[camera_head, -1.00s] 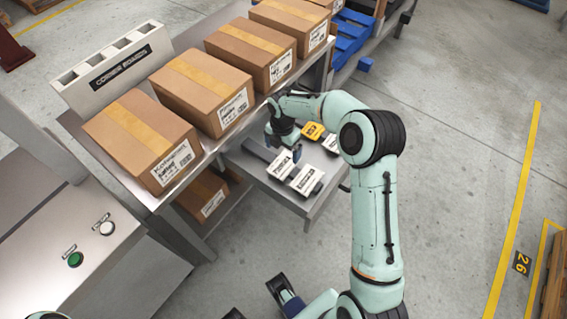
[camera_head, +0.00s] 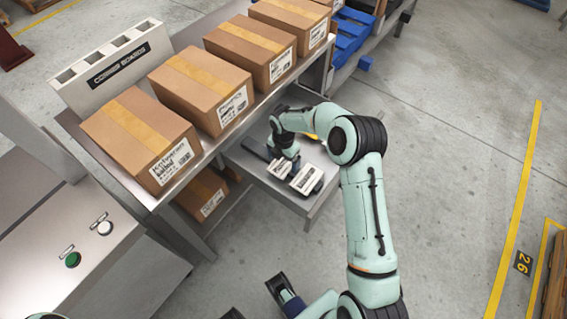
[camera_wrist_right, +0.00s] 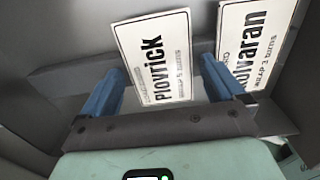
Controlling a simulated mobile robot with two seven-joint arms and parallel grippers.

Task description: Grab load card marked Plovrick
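The load card marked Plovrick (camera_wrist_right: 156,58) is white with black print, and it lies tilted in the right wrist view. My right gripper (camera_wrist_right: 160,82) is open, with one blue finger on each side of the lower part of this card. It is not closed on it, and I cannot tell whether a finger touches. A second white card (camera_wrist_right: 255,45), its name partly cut off and ending in "olvaran", is close to the right finger. In the head view my right gripper (camera_head: 287,152) is low over the card shelf, beside two white cards (camera_head: 306,179) too small to read.
The grey shelf (camera_head: 318,208) holding the cards juts out below a rack of taped cartons (camera_head: 148,135). A metal console (camera_head: 70,285) with two buttons stands at left.

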